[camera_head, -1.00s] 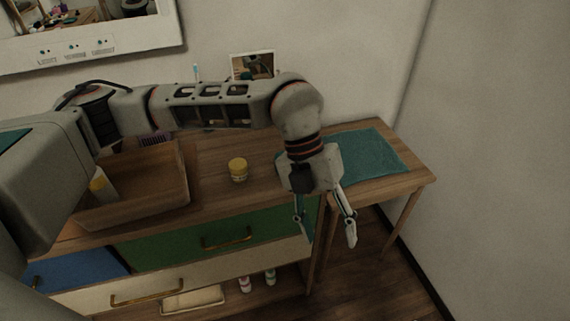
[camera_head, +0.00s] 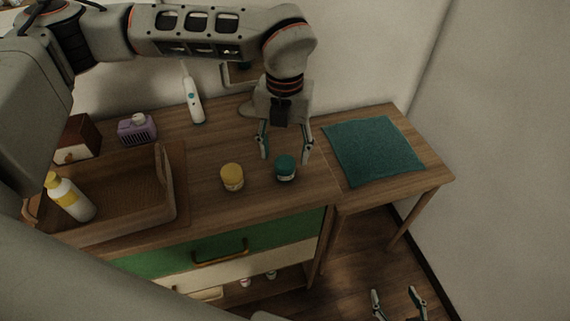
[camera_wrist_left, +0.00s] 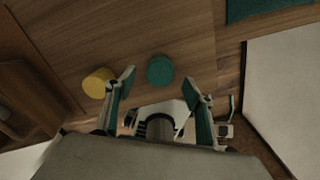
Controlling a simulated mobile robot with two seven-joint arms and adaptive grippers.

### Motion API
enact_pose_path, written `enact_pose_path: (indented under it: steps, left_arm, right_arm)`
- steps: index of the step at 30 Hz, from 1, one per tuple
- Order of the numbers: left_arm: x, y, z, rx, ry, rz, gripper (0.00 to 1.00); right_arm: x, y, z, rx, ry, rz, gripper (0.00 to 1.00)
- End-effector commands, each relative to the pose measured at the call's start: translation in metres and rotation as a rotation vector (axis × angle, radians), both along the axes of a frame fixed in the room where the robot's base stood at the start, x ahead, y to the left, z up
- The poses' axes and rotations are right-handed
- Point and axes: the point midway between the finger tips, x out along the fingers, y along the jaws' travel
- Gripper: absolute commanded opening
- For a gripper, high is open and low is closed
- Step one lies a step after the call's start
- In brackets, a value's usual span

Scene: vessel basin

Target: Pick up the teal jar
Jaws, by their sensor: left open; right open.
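The teal jar (camera_head: 285,168) stands upright on the wooden cabinet top, right of a yellow-lidded jar (camera_head: 232,177). My left gripper (camera_head: 285,157) is open and empty, with its fingers pointing down around and behind the teal jar in the head view. In the left wrist view the teal jar (camera_wrist_left: 160,70) shows just beyond the two open fingertips (camera_wrist_left: 160,82), between their lines; contact does not show. My right gripper (camera_head: 398,291) is open and empty, low at the bottom right over the floor. It also shows in the left wrist view (camera_wrist_left: 229,112).
A wooden tray (camera_head: 170,185) holding a yellow-and-white bottle (camera_head: 70,197) stands at the left. An electric toothbrush (camera_head: 193,98), purple item (camera_head: 136,128) and small wooden box (camera_head: 77,138) stand behind. A teal mat (camera_head: 372,150) lies on the side table. A green drawer (camera_head: 230,245) is below.

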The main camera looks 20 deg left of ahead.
Motion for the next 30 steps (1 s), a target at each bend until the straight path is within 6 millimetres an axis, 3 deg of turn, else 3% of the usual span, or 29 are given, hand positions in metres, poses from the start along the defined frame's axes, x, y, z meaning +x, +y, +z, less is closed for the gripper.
enact_pose_path:
  steps: [12, 20, 21, 26, 30]
  left_arm:
    - [-0.005, -0.001, -0.051, 0.0, 0.003, 0.0, 0.53]
    - [-0.005, -0.001, -0.054, -0.001, 0.0, -0.001, 0.53]
    - [-0.005, -0.001, -0.054, -0.001, 0.0, -0.001, 0.51]
    - [-0.005, -0.001, -0.054, -0.001, 0.0, -0.001, 0.1]
    - [-0.005, -0.001, -0.054, -0.001, 0.0, -0.001, 0.1]
  right_arm:
    - [0.006, 0.001, 0.011, 0.001, -0.014, 0.0, 0.61]
    - [0.008, 0.001, 0.014, 0.003, -0.02, 0.0, 0.61]
    - [0.008, 0.001, 0.014, 0.003, -0.02, 0.0, 0.61]
    - [0.007, 0.0, 0.013, 0.002, -0.018, 0.0, 0.61]
    - [0.006, 0.0, 0.011, 0.001, -0.014, 0.0, 0.61]
